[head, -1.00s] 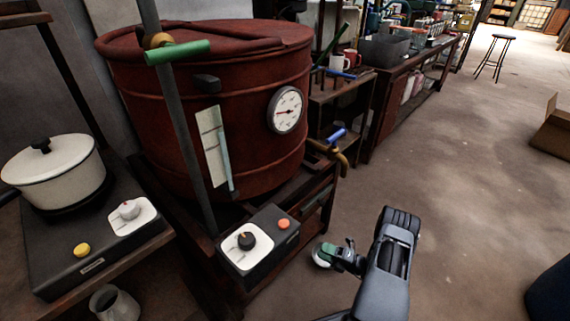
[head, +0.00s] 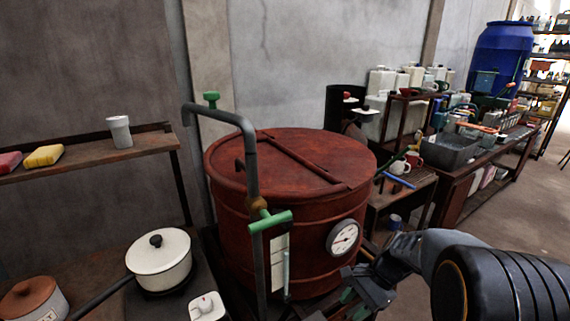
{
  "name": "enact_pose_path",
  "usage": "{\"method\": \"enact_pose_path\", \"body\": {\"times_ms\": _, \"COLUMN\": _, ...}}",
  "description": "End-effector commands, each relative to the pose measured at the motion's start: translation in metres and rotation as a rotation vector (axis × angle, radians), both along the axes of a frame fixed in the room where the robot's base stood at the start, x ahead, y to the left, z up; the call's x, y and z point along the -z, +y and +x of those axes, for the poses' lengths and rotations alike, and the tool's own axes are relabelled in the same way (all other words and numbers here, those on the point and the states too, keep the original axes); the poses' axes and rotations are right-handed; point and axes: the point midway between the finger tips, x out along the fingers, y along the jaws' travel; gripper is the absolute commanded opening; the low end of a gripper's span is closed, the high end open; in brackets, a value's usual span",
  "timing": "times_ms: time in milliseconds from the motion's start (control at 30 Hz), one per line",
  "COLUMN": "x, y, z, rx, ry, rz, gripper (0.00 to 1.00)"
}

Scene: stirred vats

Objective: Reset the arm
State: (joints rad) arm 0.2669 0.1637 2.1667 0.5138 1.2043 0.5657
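My arm (head: 470,270) reaches in from the lower right of the head view. My gripper (head: 362,292) is at its end, low in front of the right side of the red vat (head: 290,220). I cannot tell whether it touches anything. Its fingers are dark and partly cut off by the lower edge, so their opening is unclear. The vat has a round dial gauge (head: 343,237) and a pale level strip on its front. A grey pipe with a green T-handle (head: 270,221) stands before it.
A white lidded pot (head: 160,261) stands at the lower left, near a brown-lidded jar (head: 34,301). A wall shelf (head: 95,156) holds a grey cup (head: 119,131) and sponges. Benches with a grey basin (head: 455,150) and a blue barrel (head: 497,58) are at right. Floor shows at far right.

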Motion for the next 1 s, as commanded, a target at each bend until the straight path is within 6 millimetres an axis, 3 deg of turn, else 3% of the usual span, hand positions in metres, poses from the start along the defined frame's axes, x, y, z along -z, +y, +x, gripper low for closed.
{"method": "enact_pose_path", "body": {"times_ms": 33, "x": -0.044, "y": 0.005, "z": -0.01, "rx": -0.118, "ry": -0.102, "rz": -0.064, "gripper": 0.42}}
{"method": "enact_pose_path", "body": {"times_ms": 100, "x": -0.075, "y": 0.007, "z": -0.023, "rx": -0.277, "ry": -0.227, "rz": -0.148, "gripper": 0.42}}
{"method": "enact_pose_path", "body": {"times_ms": 300, "x": -0.145, "y": 0.009, "z": -0.051, "rx": -0.677, "ry": -0.518, "rz": -0.36, "gripper": 0.42}}
{"method": "enact_pose_path", "body": {"times_ms": 400, "x": -0.168, "y": 0.008, "z": -0.06, "rx": -0.824, "ry": -0.618, "rz": -0.441, "gripper": 0.42}}
{"method": "enact_pose_path", "body": {"times_ms": 600, "x": -0.193, "y": 0.005, "z": -0.069, "rx": -0.996, "ry": -0.729, "rz": -0.539, "gripper": 0.42}}
{"method": "enact_pose_path", "body": {"times_ms": 1000, "x": -0.195, "y": 0.005, "z": -0.07, "rx": -1.017, "ry": -0.742, "rz": -0.551, "gripper": 0.42}}
